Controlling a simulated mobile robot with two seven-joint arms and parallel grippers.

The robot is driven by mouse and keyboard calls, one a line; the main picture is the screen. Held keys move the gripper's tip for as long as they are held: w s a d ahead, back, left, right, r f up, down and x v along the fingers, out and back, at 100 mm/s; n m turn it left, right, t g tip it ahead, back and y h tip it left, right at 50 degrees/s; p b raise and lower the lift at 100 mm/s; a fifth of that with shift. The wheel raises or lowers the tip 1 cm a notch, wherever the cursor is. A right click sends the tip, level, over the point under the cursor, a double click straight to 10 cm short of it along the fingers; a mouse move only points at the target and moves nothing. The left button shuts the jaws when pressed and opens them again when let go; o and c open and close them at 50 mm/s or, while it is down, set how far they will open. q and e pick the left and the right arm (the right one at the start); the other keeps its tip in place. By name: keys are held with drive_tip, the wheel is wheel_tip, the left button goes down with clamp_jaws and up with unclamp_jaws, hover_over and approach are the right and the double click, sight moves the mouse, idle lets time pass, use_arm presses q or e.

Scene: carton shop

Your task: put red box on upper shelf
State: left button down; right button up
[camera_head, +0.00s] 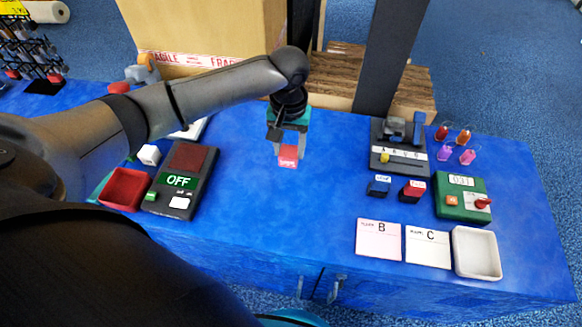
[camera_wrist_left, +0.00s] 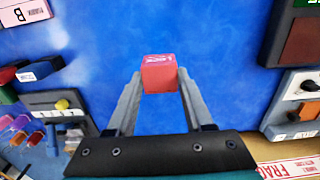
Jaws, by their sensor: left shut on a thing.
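A small red box (camera_head: 288,155) with white lettering is between the fingers of my left gripper (camera_head: 289,148), which comes down from above over the middle of the blue table. In the left wrist view the red box (camera_wrist_left: 160,74) sits at the tips of the two grey fingers (camera_wrist_left: 158,88), touched on both sides. Whether the box is clear of the table is hard to tell. Wooden shelf boards (camera_head: 352,75) show behind the table, between dark uprights; I cannot tell which level they are. My right gripper is not in view.
A big carton (camera_head: 205,35) stands at the back. Left are a device reading OFF (camera_head: 180,180) and a red tray (camera_head: 122,190). Right are blue and red blocks (camera_head: 412,191), a green device (camera_head: 462,198), a white tray (camera_head: 476,252) and cards (camera_head: 378,240). The middle table is clear.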

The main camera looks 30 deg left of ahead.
sight(289, 164)
use_arm(q)
wheel_tip(289, 164, down, 3)
drive_tip(key=shift+r, duration=0.2)
wheel_tip(289, 164, down, 4)
drive_tip(key=shift+r+b, duration=0.2)
drive_tip(key=shift+b, duration=0.75)
drive_tip(key=shift+f, duration=0.25)
drive_tip(key=shift+r, duration=0.1)
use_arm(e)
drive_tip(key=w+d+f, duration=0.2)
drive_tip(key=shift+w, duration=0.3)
